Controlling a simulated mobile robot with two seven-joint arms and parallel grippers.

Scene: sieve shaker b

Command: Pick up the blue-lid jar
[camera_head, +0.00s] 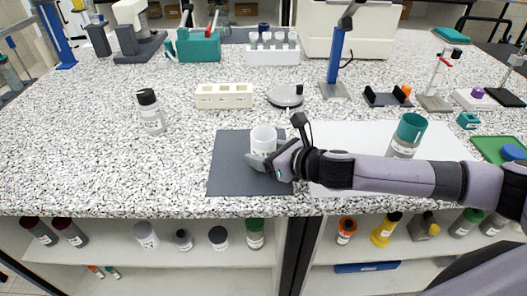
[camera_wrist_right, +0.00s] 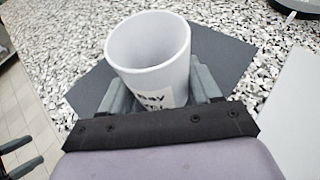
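A small jar with a dark, bluish lid (camera_head: 218,237) stands on the shelf under the counter. Another dark-blue-topped container (camera_head: 263,28) stands at the back rack; I cannot tell which is the blue-lid jar. My right gripper (camera_head: 263,160) is at a white, open-topped cup (camera_head: 263,138) over the dark grey mat. In the right wrist view the cup (camera_wrist_right: 150,60), with a printed label, sits between the two grey fingers (camera_wrist_right: 160,92), which appear to touch its sides. I cannot tell whether its base rests on the mat.
The dark mat (camera_head: 225,180) lies beside a white sheet (camera_head: 340,135). A teal-topped container (camera_head: 408,135) stands behind my right forearm. A dark-capped bottle (camera_head: 151,115), a cream block (camera_head: 223,96) and a round scale (camera_head: 286,96) stand nearby. The counter's left front is clear.

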